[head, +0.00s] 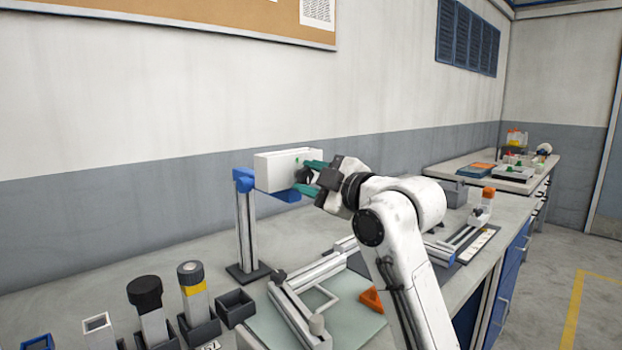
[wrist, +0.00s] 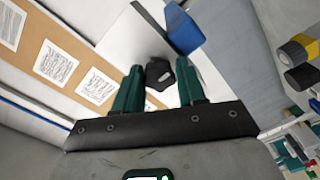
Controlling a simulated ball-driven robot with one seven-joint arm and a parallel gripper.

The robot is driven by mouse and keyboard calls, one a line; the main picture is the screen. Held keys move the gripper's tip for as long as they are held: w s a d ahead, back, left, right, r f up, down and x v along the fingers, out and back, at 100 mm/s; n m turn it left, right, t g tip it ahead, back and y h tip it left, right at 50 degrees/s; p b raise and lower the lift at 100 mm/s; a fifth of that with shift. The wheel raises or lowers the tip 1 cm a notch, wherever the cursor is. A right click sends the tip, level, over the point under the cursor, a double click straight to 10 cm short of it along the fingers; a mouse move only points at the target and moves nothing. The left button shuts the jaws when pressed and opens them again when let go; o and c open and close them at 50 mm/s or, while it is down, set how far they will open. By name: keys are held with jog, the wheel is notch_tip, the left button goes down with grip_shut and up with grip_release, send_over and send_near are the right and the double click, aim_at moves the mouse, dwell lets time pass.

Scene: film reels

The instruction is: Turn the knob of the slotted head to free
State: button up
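The slotted head is a white box (head: 272,171) held up on a stand with blue fittings in the head view. Its pale face (wrist: 125,45) fills the upper middle of the wrist view. The knob (wrist: 160,76) is black, with a pale mark, and stands out from that face. My gripper (head: 311,177) is at the face, and its two green fingers reach either side of the knob. In the wrist view the fingertips (wrist: 160,70) flank the knob closely. Whether they press on it cannot be told. A small green mark (head: 297,160) shows on the box.
The stand's post (head: 247,230) rises from a dark base on the bench. Black-topped and yellow-banded posts (head: 192,290), an empty dark bin (head: 235,307) and an orange wedge (head: 371,299) lie below. A corkboard (head: 230,15) hangs on the wall behind.

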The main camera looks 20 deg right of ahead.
jog(key=o, duration=0.4)
jog(key=shift+s, duration=0.1)
jog(key=v, duration=1)
jog(key=shift+s+d, duration=0.1)
jog(key=shift+s, duration=0.2)
